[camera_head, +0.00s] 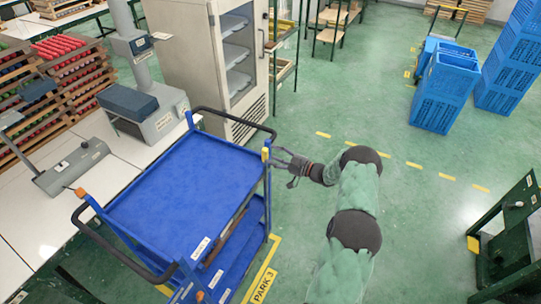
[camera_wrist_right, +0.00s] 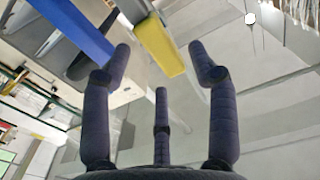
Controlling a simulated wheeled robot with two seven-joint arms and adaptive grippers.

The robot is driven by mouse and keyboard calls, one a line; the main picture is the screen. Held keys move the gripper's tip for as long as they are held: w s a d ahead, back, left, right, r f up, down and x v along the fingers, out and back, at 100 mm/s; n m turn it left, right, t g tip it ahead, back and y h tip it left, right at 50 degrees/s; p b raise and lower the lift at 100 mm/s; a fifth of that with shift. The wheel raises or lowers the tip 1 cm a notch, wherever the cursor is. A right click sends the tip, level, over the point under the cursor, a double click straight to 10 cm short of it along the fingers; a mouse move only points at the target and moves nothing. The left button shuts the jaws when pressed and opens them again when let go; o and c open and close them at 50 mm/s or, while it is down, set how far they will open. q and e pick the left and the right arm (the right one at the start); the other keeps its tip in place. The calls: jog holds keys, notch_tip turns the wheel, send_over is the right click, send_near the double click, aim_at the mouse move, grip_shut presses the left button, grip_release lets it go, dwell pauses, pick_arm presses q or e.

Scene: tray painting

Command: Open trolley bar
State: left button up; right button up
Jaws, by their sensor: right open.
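The blue trolley (camera_head: 185,180) stands at the left centre, with a black push handle at each end. A short yellow piece (camera_head: 265,154) sits on top of its far right corner post; a yellow block, seemingly the same one, shows in the wrist view (camera_wrist_right: 160,45) beside a blue edge (camera_wrist_right: 80,28). I cannot tell clearly which part is the trolley bar. My right gripper (camera_head: 280,163) is open and empty just right of that corner. In the wrist view its fingers (camera_wrist_right: 160,68) are spread, with the yellow block beyond them, seemingly untouched. My left gripper is out of view.
A white bench (camera_head: 35,215) with grey devices is left of the trolley. Blue crates (camera_head: 445,90) and a dark green frame (camera_head: 515,225) are at the right. The green floor between is clear.

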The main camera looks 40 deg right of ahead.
jog(key=shift+x, duration=1.05)
grip_shut()
jog(key=d+b, duration=0.1)
jog(key=d, duration=0.1)
jog(key=w+d+b, duration=0.1)
jog(key=d, duration=0.1)
jog(key=shift+w+r, duration=0.2)
jog(key=shift+w, duration=0.05)
jog(key=shift+c, duration=0.2)
grip_release()
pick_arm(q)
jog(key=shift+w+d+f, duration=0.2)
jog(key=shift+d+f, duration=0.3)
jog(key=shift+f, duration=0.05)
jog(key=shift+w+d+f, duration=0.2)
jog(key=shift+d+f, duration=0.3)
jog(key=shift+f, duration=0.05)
pick_arm(e)
jog(key=shift+o, duration=0.2)
jog(key=shift+w+d+f, duration=0.1)
jog(key=shift+f, duration=0.05)
